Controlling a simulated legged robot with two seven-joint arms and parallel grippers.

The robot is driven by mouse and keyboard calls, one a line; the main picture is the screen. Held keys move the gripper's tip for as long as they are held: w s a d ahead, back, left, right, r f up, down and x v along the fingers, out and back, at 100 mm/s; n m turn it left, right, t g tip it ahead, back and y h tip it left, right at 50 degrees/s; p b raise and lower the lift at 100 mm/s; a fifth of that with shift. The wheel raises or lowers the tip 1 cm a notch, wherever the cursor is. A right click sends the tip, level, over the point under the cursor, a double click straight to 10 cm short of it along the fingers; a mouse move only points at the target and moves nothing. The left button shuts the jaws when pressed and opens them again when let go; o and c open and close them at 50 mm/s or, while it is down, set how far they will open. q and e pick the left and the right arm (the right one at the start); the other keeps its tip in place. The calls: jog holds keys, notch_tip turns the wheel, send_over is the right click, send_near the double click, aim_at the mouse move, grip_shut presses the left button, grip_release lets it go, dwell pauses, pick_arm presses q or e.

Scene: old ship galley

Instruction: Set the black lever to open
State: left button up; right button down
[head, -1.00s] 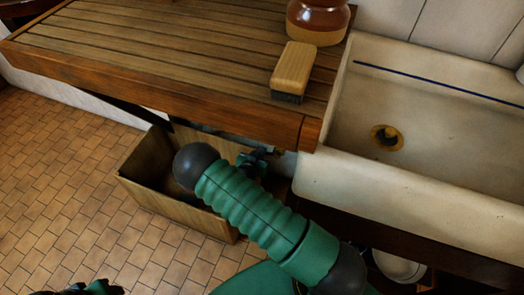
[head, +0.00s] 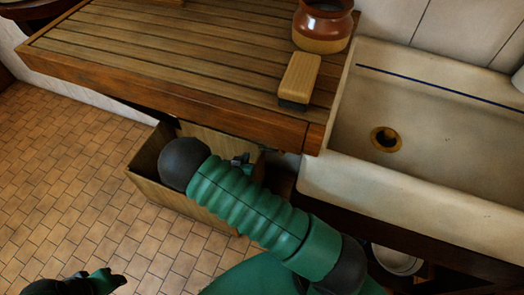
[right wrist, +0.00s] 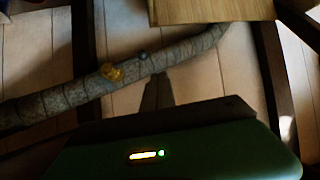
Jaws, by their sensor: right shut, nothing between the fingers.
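I cannot make out the black lever for certain. In the right wrist view a pipe wrapped in grey lagging (right wrist: 60,98) runs slantwise, with a brass fitting (right wrist: 112,72) and a small dark piece (right wrist: 142,57) on it; whether that piece is the lever I cannot tell. My right gripper (right wrist: 157,80) is shut and empty, its fingertips close below the pipe. In the head view my right gripper (head: 241,159) is small and partly hidden behind my green forearm, below the counter edge. Part of my left gripper (head: 100,283) shows at the bottom left; its fingers are unclear.
A slatted wooden counter (head: 150,60) overhangs the area, bearing a brush (head: 300,76) and a brown jar (head: 322,25). A white sink (head: 440,130) adjoins it. A wooden box (head: 180,199) stands below. A white round vessel (head: 396,261) is under the sink. Tiled floor is open at left.

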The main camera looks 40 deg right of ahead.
aim_at(272, 150)
jog(key=s+a+f+n+g+y+b, duration=0.35)
jog(key=a+f+n+y, duration=0.35)
jog(key=a+f+n, duration=0.55)
jog(key=s+d+f+n+g+h, duration=0.1)
jog(key=s+d+f+n+g, duration=0.15)
jog(key=s+n, duration=0.5)
jog(key=s+d+r+n+g+h+b, duration=0.1)
jog(key=d+n+h, duration=0.1)
jog(key=d+n, duration=0.2)
jog(key=s+d+r+n+h+b, duration=0.1)
jog(key=d+n+h+b, duration=0.1)
jog(key=d+n, duration=0.15)
jog(key=w+d+r+n+t+h, duration=0.4)
jog(key=w+r+n, duration=0.1)
jog(key=w+n, duration=0.3)
jog(key=b+x, duration=0.5)
jog(key=x, duration=0.5)
jog(key=shift+w+d+r, duration=0.1)
jog(key=shift+w+r, duration=0.15)
jog(key=shift+r, duration=0.4)
jog(key=shift+w+d+r, duration=0.1)
jog(key=shift+w+r, duration=0.15)
jog(key=shift+r, duration=0.4)
jog(key=shift+w+d+r, duration=0.1)
jog(key=shift+w+r, duration=0.15)
jog(key=shift+r, duration=0.4)
